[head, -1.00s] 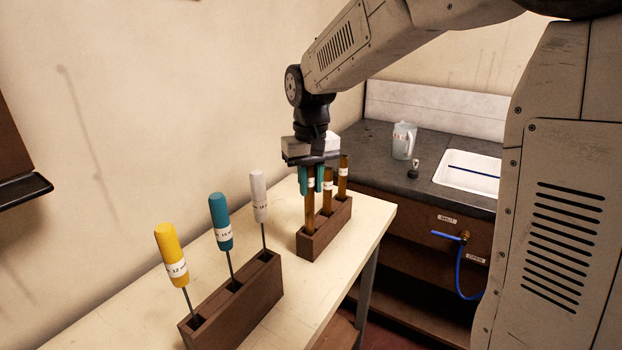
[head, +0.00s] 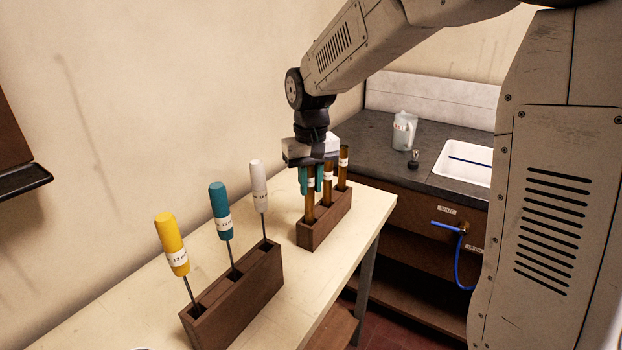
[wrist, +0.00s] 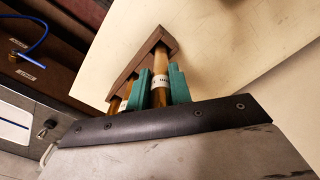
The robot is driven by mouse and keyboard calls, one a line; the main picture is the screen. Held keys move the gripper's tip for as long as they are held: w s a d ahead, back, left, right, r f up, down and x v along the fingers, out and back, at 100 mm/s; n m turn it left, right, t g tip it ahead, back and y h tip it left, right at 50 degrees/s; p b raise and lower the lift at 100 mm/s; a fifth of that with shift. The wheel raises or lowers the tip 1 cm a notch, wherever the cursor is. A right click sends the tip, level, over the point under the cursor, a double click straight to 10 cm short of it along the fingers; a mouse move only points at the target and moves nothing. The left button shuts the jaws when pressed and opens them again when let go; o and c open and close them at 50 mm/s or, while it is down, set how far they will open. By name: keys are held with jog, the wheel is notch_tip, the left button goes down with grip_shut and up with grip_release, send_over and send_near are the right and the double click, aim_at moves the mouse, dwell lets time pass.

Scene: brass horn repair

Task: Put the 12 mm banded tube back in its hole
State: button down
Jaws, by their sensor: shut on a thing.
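My gripper (head: 311,181) has teal fingers and is shut on a brown banded tube (head: 310,205) with a white label. The label's text is not legible. In the wrist view the tube (wrist: 160,62) stands between the fingers, its far end at the dark wooden block (wrist: 157,40). In the head view the tube is upright over the near-left end of the block (head: 318,234), its lower end apparently inside the hole; its depth is hidden. Two other brown banded tubes, a middle one (head: 327,190) and a far one (head: 343,166), stand in the block close beside my gripper.
A second wooden block (head: 235,300) nearer on the table (head: 345,265) holds yellow (head: 171,242), teal (head: 220,211) and white (head: 258,186) handled tools. A counter with a jug (head: 404,130) and a sink (head: 465,165) lies beyond. Bare table lies right of the blocks.

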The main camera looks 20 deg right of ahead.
jog(key=shift+f, duration=1.15)
jog(key=c, duration=1.2)
grip_release()
notch_tip(320, 180, up, 8)
jog(key=shift+f, duration=0.15)
jog(key=shift+t, duration=0.6)
jog(key=s+d, duration=0.1)
jog(key=s, duration=0.8)
jog(key=s+d, duration=0.1)
jog(key=s, duration=0.9)
jog(key=s+d, duration=0.1)
jog(key=s, duration=0.9)
jog(key=shift+s+d+f, duration=0.1)
jog(key=shift+s+f, duration=0.1)
jog(key=shift+f, duration=0.1)
